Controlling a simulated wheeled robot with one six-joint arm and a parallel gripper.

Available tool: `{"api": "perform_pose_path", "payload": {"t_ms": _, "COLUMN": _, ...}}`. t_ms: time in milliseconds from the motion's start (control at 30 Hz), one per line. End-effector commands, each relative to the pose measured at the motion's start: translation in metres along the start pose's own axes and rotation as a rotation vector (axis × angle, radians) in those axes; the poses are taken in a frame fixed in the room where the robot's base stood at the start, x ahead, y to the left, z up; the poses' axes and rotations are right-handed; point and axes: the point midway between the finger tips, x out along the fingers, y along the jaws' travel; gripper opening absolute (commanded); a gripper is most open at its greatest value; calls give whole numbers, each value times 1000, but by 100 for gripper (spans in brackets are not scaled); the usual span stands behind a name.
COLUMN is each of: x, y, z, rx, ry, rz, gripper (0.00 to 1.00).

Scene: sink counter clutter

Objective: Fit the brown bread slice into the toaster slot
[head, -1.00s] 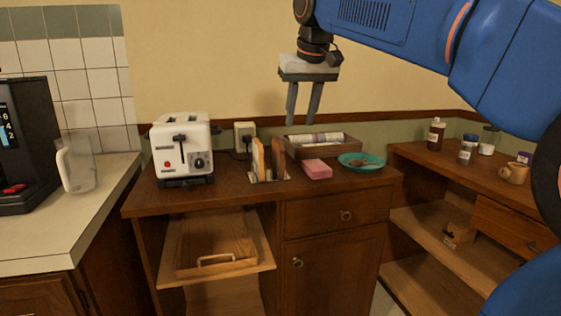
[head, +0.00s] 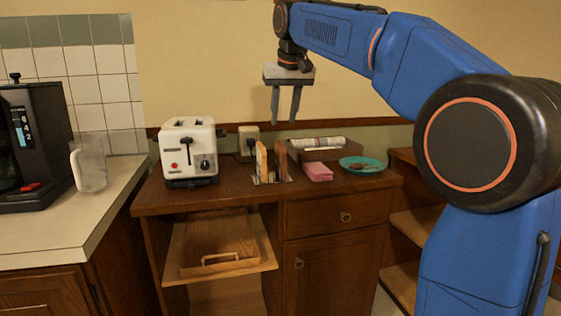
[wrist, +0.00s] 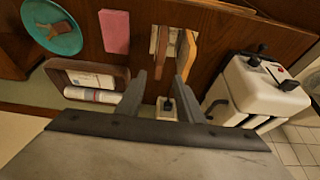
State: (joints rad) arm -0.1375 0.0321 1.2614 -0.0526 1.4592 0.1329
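The brown bread slice (head: 281,158) stands upright in a small rack (head: 270,180) on the wooden counter, to the right of a lighter slice (head: 261,160). In the wrist view the brown slice (wrist: 172,42) and the tan slice (wrist: 190,55) stand side by side in the rack. The white toaster (head: 189,152) stands left of the rack, with its slots facing up; it also shows at right in the wrist view (wrist: 255,90). My gripper (head: 284,118) is open and empty, above the rack area with its fingers pointing down. Its two fingers are apart in the wrist view (wrist: 160,76).
A wall outlet (head: 248,138) with a plug is behind the rack. A wooden tray with a rolled item (head: 318,142), a pink block (head: 318,171) and a teal plate (head: 361,164) are to the right. A glass pitcher (head: 90,165) stands on the left counter.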

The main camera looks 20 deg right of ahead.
Motion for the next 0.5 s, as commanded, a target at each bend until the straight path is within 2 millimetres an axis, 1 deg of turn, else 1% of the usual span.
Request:
{"api": "perform_pose_path", "payload": {"t_ms": 33, "x": 10, "y": 0, "z": 1, "rx": 0, "ry": -3, "rz": 0, "gripper": 34}}
{"api": "perform_pose_path", "payload": {"t_ms": 200, "x": 35, "y": 0, "z": 0, "rx": 0, "ry": -2, "rz": 0, "gripper": 34}}
{"api": "perform_pose_path", "payload": {"t_ms": 300, "x": 43, "y": 0, "z": 0, "rx": 0, "ry": 0, "rz": 0, "gripper": 34}}
{"api": "perform_pose_path", "payload": {"t_ms": 500, "x": 51, "y": 0, "z": 0, "rx": 0, "ry": 0, "rz": 0, "gripper": 34}}
